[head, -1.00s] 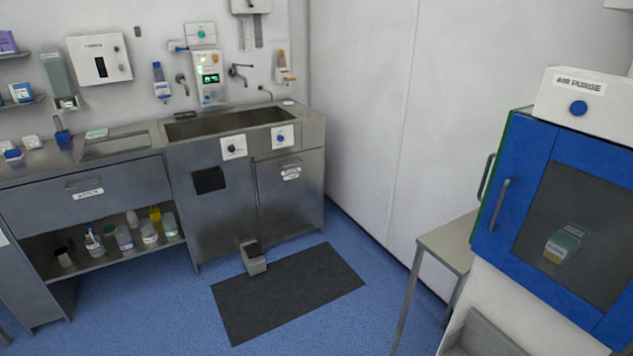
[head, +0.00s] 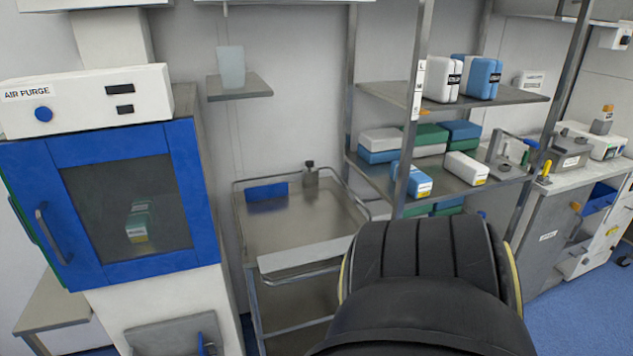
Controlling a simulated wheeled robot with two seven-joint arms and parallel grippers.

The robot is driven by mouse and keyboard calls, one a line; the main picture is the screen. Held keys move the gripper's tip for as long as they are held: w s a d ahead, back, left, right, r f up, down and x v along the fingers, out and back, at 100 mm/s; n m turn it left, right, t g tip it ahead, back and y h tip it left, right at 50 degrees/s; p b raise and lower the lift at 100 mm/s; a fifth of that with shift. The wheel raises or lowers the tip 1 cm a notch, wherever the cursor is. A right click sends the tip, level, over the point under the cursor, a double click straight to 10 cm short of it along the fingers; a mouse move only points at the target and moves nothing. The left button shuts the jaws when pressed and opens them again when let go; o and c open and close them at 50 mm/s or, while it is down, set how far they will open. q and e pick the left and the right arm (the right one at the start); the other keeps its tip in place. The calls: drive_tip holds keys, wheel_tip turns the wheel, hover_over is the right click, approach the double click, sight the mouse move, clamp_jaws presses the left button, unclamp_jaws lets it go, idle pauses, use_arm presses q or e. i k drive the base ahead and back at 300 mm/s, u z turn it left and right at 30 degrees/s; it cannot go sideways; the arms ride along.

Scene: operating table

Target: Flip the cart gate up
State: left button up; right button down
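A steel cart (head: 290,232) stands against the wall in the middle of the head view, between the blue-doored cabinet and the shelf rack. Its top is a shallow tray with a raised rail at the back and sides. A pale panel (head: 300,262) lies along the cart's front edge, tilted outward and downward; it looks like the gate. A blue block and a small grey bottle (head: 310,174) are at the back of the cart top. Neither gripper is in view.
The blue-doored cabinet (head: 128,195) stands left of the cart, with an air purge box (head: 85,100) on top. The shelf rack (head: 455,180) with several packs stands to the right. A counter (head: 560,185) is beyond it. Blue floor shows at lower right.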

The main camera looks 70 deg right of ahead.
sight(268, 263)
drive_tip(key=z, duration=1.8)
drive_tip(key=k, duration=0.9)
drive_tip(key=u, duration=0.6)
drive_tip(key=k, duration=0.4)
drive_tip(key=z, duration=0.65)
drive_tip(key=i, duration=1.7)
drive_tip(key=u, duration=0.55)
